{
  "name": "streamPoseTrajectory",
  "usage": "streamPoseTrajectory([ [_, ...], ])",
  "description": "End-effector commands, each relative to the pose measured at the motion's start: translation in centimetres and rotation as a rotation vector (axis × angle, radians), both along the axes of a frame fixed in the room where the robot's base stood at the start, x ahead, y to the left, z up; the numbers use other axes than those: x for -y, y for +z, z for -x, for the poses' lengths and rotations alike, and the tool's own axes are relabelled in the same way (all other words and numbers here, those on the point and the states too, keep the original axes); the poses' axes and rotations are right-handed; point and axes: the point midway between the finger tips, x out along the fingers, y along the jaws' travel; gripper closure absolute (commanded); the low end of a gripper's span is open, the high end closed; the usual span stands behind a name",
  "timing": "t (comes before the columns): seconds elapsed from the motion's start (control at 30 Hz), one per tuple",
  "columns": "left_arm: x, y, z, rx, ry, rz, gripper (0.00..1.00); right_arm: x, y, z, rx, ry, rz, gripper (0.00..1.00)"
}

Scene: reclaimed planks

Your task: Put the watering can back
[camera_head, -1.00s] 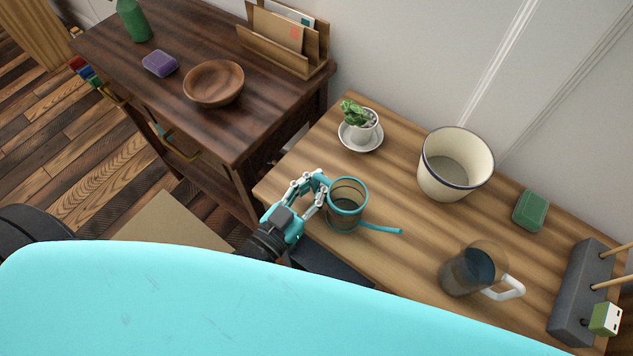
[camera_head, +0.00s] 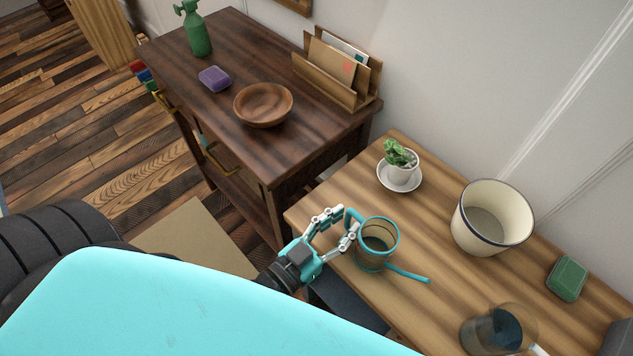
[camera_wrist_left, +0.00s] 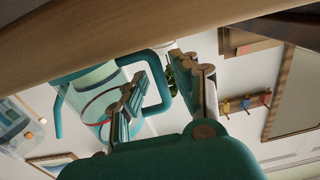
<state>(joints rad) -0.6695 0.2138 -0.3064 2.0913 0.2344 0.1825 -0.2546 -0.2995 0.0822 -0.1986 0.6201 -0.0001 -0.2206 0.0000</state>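The watering can (camera_head: 374,256) has a see-through body, a teal rim, a teal spout pointing right and a teal handle on its left. It appears upright on the light striped wooden table (camera_head: 436,206), near its left front edge. In the left wrist view, the watering can (camera_wrist_left: 98,98) shows upside down. My left gripper (camera_head: 349,226) is at the handle, its fingers spread on either side of it. The wrist view shows a clear gap between the fingers (camera_wrist_left: 168,70), with the handle loop there. Whether a finger touches the handle is unclear. My right gripper is out of view.
A potted plant (camera_head: 401,166) on a saucer, a cream pot (camera_head: 491,216), a green box (camera_head: 567,278) and a dark-filled jug (camera_head: 498,331) share the table. The dark desk (camera_head: 220,115) at left holds a wooden bowl (camera_head: 263,104), purple sponge (camera_head: 215,78), green bottle (camera_head: 197,34) and letter rack (camera_head: 337,75).

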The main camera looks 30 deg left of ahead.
Motion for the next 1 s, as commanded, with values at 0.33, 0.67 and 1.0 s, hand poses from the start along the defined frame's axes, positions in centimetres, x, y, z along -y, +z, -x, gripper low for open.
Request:
streamPoseTrajectory([
  [0.33, -2.4, -0.1, 7.1, -0.005, -0.002, -0.002, 0.71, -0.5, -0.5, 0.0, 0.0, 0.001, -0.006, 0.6],
  [0.67, -3.2, 0.1, 9.3, 0.001, -0.001, 0.0, 0.71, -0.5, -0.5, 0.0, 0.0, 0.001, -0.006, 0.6],
  [1.0, -3.2, 0.1, 9.3, 0.001, -0.001, 0.0, 0.71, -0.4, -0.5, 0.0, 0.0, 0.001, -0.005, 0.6],
])
